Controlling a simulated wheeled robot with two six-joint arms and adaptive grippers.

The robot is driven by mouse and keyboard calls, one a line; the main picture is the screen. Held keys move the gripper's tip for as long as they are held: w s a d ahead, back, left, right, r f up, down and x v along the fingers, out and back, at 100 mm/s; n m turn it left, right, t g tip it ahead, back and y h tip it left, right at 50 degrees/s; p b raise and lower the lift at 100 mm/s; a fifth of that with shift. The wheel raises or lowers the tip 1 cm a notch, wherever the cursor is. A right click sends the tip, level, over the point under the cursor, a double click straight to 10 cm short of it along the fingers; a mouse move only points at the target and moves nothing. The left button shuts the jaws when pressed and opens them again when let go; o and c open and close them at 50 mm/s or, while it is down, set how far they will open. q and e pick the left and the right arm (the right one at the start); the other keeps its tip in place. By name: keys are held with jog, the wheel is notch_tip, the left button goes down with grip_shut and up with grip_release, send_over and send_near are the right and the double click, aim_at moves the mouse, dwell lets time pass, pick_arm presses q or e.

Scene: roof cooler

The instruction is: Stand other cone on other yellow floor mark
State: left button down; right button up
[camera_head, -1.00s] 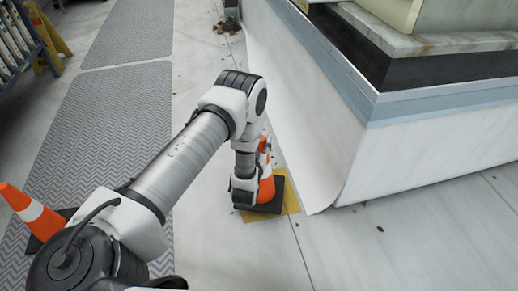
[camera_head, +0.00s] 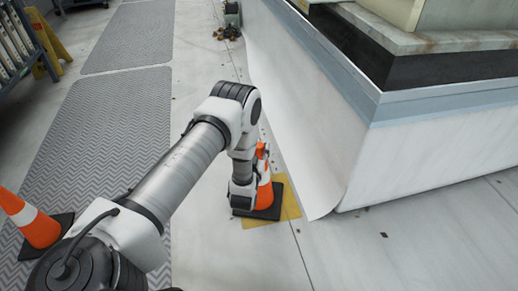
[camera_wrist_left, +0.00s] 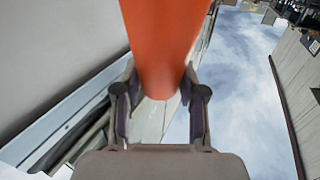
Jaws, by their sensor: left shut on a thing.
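An orange and white cone (camera_head: 265,196) with a black base stands upright over a yellow floor mark (camera_head: 291,212) near the corner of a white wall. The base covers much of the mark, and yellow shows at its right and front. I cannot tell whether the base touches the floor. My left gripper (camera_wrist_left: 160,92) is shut on this cone, with a finger on each side of its orange part. In the head view, my arm hides part of the cone. A second orange and white cone (camera_head: 42,229) stands at the lower left. My right gripper is not in view.
The white wall (camera_head: 315,150) rises close to the right of the held cone. Grey ribbed mats (camera_head: 105,135) run along the floor at left. A yellow stand (camera_head: 43,40) and a railing (camera_head: 15,50) are at upper left. Pale floor is clear at lower right.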

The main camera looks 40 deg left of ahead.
pick_arm(q)
jog(key=c, duration=0.7)
grip_release()
jog(key=shift+o, duration=0.2)
jog(key=shift+r, duration=0.1)
jog(key=s+d+f+m+g+h+p, duration=0.1)
jog(key=s+d+f+g+h+p, duration=0.25)
jog(key=s+d, duration=0.45)
jog(key=s+d+f+m+g+h+p, duration=0.15)
jog(key=s+d+f+g, duration=0.3)
jog(key=s, duration=0.75)
jog(key=s+d+r+m+g+h, duration=0.15)
jog(key=s+g, duration=0.25)
jog(key=s, duration=0.4)
jog(key=s+d+r+g+h, duration=0.1)
jog(key=s+d+g, duration=0.2)
jog(key=s+g, duration=0.35)
notch_tip(320, 180, up, 40)
jog(key=s+t+p, duration=0.1)
jog(key=t+p, duration=0.1)
jog(key=p, duration=3.8)
